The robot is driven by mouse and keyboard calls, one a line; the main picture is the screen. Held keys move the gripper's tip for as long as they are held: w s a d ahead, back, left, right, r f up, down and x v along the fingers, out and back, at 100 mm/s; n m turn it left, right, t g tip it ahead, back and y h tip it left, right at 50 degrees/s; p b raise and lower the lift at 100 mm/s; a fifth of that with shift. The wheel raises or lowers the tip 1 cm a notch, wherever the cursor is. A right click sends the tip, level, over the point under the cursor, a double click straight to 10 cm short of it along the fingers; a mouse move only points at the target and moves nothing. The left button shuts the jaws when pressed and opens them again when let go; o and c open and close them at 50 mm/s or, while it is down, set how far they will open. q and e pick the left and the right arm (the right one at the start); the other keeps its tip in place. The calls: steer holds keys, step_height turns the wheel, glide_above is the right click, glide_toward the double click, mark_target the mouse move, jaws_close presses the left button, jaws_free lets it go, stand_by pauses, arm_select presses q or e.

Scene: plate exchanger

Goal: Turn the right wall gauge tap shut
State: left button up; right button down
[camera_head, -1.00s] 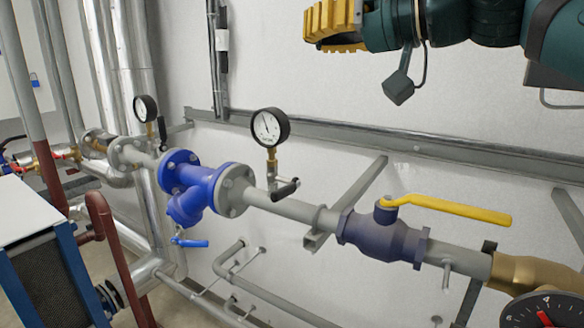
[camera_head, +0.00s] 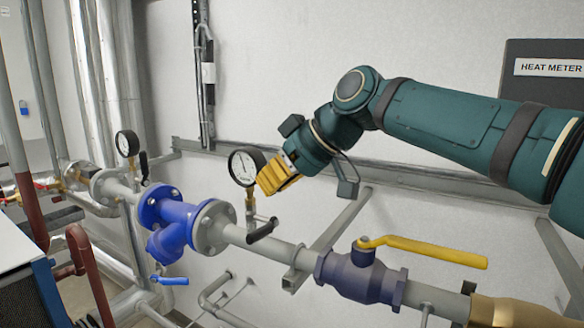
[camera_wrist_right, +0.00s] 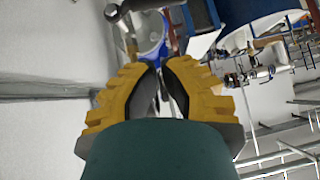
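The right wall gauge (camera_head: 245,166) has a round white dial and a black rim. Its tap has a black lever handle (camera_head: 262,230), below the gauge and slanting down to the left. My right gripper (camera_head: 264,184), with yellow fingers, is at the gauge's lower right edge in the picture, above the handle and apart from it. In the right wrist view its fingertips (camera_wrist_right: 161,64) come close together with nothing seen held, so it looks shut. A dark grey bar (camera_wrist_right: 145,6) crosses the top there; I cannot tell if it is the handle. My left gripper is out of view.
A second gauge (camera_head: 127,143) stands to the left. A blue strainer (camera_head: 170,222) is left of the tap, and a valve with a yellow lever (camera_head: 425,250) is to the right. A grey wall rail (camera_head: 400,177) runs behind. Wall space above the gauge is clear.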

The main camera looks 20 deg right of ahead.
mark_target(261, 228)
steer(key=f, duration=0.1)
steer(key=a+f, duration=0.1)
steer(key=f, duration=0.1)
steer(key=w+f, duration=0.1)
steer(key=shift+w+a+f, duration=0.1)
steer(key=shift+a+f, duration=0.3)
steer(key=shift+f, duration=0.5)
steer(key=shift+b, duration=0.3)
steer(key=shift+s+a+f+b, duration=0.15)
steer(key=shift+f+b, duration=0.35)
steer(key=shift+b, duration=0.15)
steer(key=shift+s+a+f+b, duration=0.15)
steer(key=shift+f+b, duration=0.3)
steer(key=shift+b, duration=0.15)
steer(key=shift+h, duration=0.3)
